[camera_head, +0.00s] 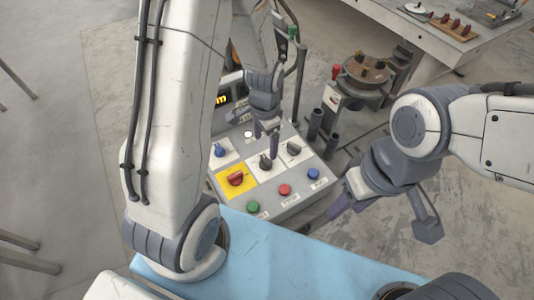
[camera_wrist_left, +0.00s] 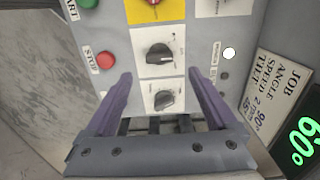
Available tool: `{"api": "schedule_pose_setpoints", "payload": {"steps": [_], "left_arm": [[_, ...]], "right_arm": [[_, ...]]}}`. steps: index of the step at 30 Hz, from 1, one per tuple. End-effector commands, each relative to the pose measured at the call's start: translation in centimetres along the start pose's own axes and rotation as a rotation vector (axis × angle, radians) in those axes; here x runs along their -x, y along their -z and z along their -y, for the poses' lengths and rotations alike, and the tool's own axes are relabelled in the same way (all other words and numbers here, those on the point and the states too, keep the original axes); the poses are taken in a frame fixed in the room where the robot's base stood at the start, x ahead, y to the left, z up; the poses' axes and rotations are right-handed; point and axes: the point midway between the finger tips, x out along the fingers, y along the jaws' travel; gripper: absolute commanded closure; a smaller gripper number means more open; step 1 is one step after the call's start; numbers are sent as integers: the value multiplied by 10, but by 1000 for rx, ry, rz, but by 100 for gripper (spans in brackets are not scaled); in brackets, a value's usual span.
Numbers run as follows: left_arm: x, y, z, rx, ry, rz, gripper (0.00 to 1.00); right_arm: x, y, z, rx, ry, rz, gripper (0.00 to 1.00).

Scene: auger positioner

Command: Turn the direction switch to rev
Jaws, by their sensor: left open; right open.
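The grey control panel (camera_head: 305,197) carries several knobs and buttons. A black knob on a white plate (camera_head: 265,162) and a grey knob (camera_head: 293,149) sit side by side; their labels are too small or blurred to read, so I cannot tell which is the direction switch. My left gripper (camera_head: 273,143) points down over the panel by these knobs. In the left wrist view its purple fingers (camera_wrist_left: 160,75) are spread and empty; the black knob (camera_wrist_left: 158,53) lies just beyond the tips and the grey knob (camera_wrist_left: 164,99) between the fingers. My right gripper (camera_head: 345,203) is open beside the panel's right edge.
A red knob on yellow (camera_head: 236,180), a blue knob (camera_head: 219,150), and green (camera_head: 253,207), red (camera_head: 285,189) and blue buttons (camera_head: 313,174) surround them. A lit display (camera_wrist_left: 303,143) stands behind. A blue surface (camera_head: 290,265) lies in front; a round-topped fixture (camera_head: 367,70) stands behind right.

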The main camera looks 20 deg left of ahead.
Motion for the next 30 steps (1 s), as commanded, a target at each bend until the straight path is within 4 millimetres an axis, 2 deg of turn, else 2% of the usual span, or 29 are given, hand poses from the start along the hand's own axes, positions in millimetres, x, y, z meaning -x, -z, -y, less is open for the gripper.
{"api": "schedule_pose_setpoints", "payload": {"steps": [6, 12, 17, 25, 26, 30], "left_arm": [[-41, 0, -2, 0, -4, 5, 9], [-65, 0, -1, 0, -2, 3, 9], [-74, 1, -1, 0, -1, 0, 9], [-75, 1, -1, 1, 0, -1, 9], [-75, 1, -1, 1, 0, -1, 17], [-74, 1, -1, 1, 0, 0, 71]], "right_arm": [[6, 0, 0, 0, 0, 0, 50], [9, 0, 1, 0, 0, 0, 50], [10, 0, 1, 0, 0, 0, 50], [10, 0, 1, 0, 0, 0, 50], [10, 1, 1, 0, 0, 0, 50], [10, 0, 1, 0, 0, 0, 50]]}}
